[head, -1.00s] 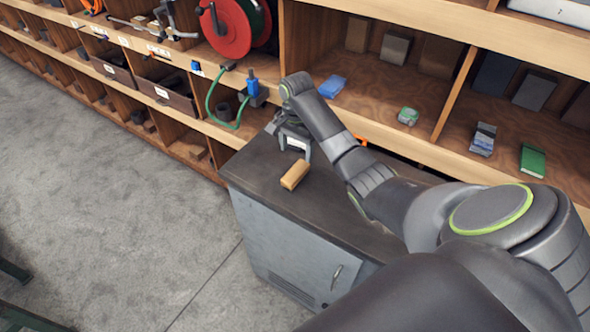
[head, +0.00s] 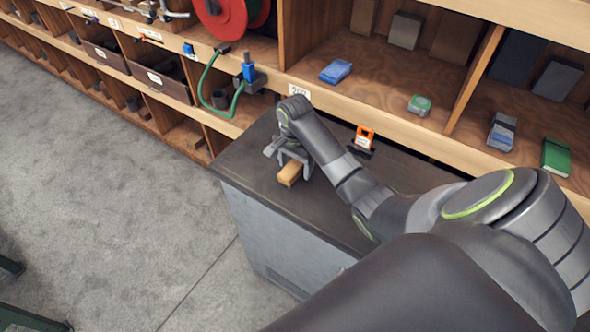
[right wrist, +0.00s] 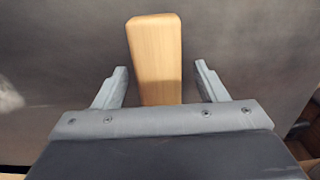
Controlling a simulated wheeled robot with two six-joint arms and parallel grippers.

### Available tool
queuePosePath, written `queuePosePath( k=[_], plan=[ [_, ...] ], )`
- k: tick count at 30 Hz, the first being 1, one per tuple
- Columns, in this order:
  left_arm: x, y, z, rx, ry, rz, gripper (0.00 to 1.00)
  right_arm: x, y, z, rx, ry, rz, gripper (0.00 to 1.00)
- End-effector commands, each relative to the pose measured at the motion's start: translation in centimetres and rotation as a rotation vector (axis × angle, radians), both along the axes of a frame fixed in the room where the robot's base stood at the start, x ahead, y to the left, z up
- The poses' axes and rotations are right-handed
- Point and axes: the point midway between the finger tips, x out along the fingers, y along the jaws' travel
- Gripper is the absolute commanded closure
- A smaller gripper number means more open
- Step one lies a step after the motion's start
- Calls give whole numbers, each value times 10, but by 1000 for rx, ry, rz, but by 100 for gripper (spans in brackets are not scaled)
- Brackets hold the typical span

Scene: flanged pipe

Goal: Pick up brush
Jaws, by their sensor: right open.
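The brush shows as a tan wooden block (head: 290,174) lying on the dark top of the grey cabinet (head: 250,185). In the right wrist view the wooden block (right wrist: 155,58) lies between my two fingers, with a gap on each side; its near end is hidden behind the gripper body. No bristles are visible. My right gripper (head: 291,163) is open and just over the block, and in the wrist view the gripper (right wrist: 162,84) straddles it without gripping it. My left gripper is not in view.
Wooden shelves stand behind the cabinet, with a blue block (head: 336,71), a green-topped item (head: 420,105) and a green book (head: 556,156). An orange-and-black item (head: 363,141) stands at the cabinet's back edge. A green hose (head: 207,88) hangs at the shelf. Open floor lies left.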

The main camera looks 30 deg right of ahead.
Motion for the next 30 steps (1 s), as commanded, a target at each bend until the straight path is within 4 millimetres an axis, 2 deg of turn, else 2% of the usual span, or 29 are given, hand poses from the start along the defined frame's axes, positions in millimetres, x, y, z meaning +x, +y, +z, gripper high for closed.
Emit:
queuePosePath(
  k=[1, 3, 13, 24, 30],
  plan=[
    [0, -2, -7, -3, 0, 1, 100, -1, 1, -6, 0, 0, 0, 35],
    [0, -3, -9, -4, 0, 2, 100, -1, 1, -8, 0, 1, -1, 35],
    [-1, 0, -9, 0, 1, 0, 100, -2, 2, -7, 0, 1, -1, 36],
    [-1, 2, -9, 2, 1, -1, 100, -2, 1, -7, 0, 1, -1, 84],
    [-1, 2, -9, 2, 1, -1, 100, -1, 1, -6, -1, 0, -1, 85]
  ],
)
